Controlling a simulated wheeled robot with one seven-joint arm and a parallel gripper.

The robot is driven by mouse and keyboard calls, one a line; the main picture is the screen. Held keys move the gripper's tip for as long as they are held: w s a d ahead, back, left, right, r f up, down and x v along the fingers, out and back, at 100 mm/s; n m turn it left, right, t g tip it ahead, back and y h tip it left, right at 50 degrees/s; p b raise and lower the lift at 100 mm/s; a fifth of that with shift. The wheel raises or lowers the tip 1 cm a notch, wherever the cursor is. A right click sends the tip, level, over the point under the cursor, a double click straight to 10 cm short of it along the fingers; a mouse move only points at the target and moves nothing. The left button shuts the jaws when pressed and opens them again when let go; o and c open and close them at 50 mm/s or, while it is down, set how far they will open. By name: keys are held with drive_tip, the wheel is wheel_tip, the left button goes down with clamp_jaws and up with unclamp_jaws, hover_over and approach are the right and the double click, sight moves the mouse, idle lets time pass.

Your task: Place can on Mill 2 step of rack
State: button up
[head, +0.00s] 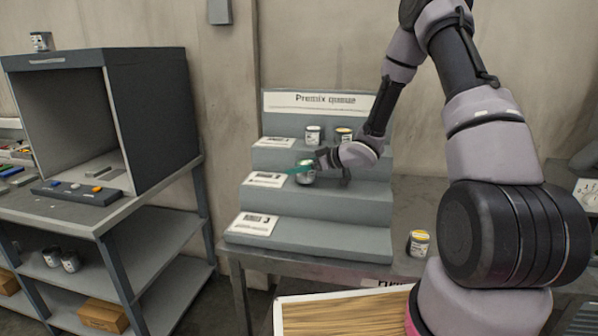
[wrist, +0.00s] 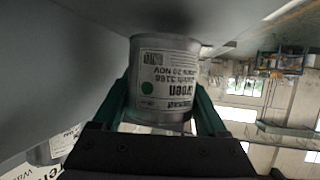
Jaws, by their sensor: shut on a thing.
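The rack (head: 330,235), headed "Premix queue", has three grey steps with a white label on the left of each. The middle step's label (head: 264,180) is too small to read surely. My gripper (head: 309,166) is over the middle step, shut on a can (head: 306,179) just right of that label.
A yellow-topped can (head: 418,243) stands on the table right of the rack. A dark open booth (head: 150,105) stands at left.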

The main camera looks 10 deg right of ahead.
drive_tip(key=shift+f, duration=0.55)
drive_tip(key=shift+f, duration=0.15)
drive_tip(key=o, duration=1.5)
drive_tip(key=shift+s+d+r, duration=0.1)
drive_tip(key=shift+d+r, duration=0.1)
drive_tip(key=shift+r, duration=0.05)
drive_tip(key=v, duration=1.1)
drive_tip(key=shift+s+d+r, duration=0.1)
drive_tip(key=shift+s+d, duration=0.1)
drive_tip(key=shift+d, duration=0.05)
